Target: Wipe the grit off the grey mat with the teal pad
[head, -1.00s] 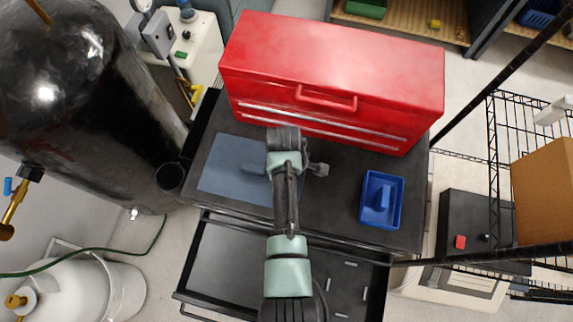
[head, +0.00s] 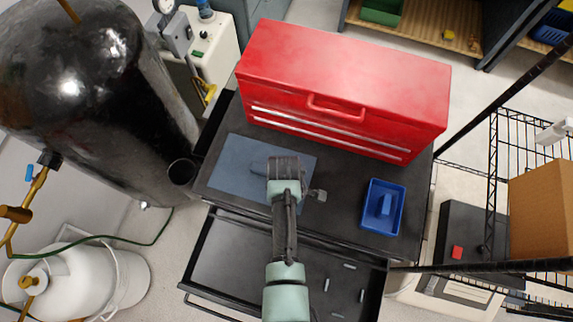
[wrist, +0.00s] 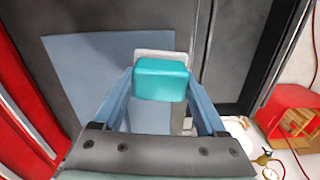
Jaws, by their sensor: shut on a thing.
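The grey mat (head: 228,178) looks blue-grey and lies flat on the left part of the black cart top. It also shows in the wrist view (wrist: 85,65). My gripper (head: 262,166) is over the right part of the mat. In the wrist view my gripper (wrist: 160,88) is shut on the teal pad (wrist: 160,76), a rounded block with a pale lower part, between its two fingers. The pad is over the mat's edge area there. I cannot tell whether it touches the mat. The arm hides the pad in the head view. I cannot make out grit.
A red toolbox (head: 345,85) stands along the back of the cart. A blue tray (head: 399,213) with a blue block is at the right. An open drawer (head: 235,255) with several small rods juts out in front. A large black tank (head: 95,90) stands at the left.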

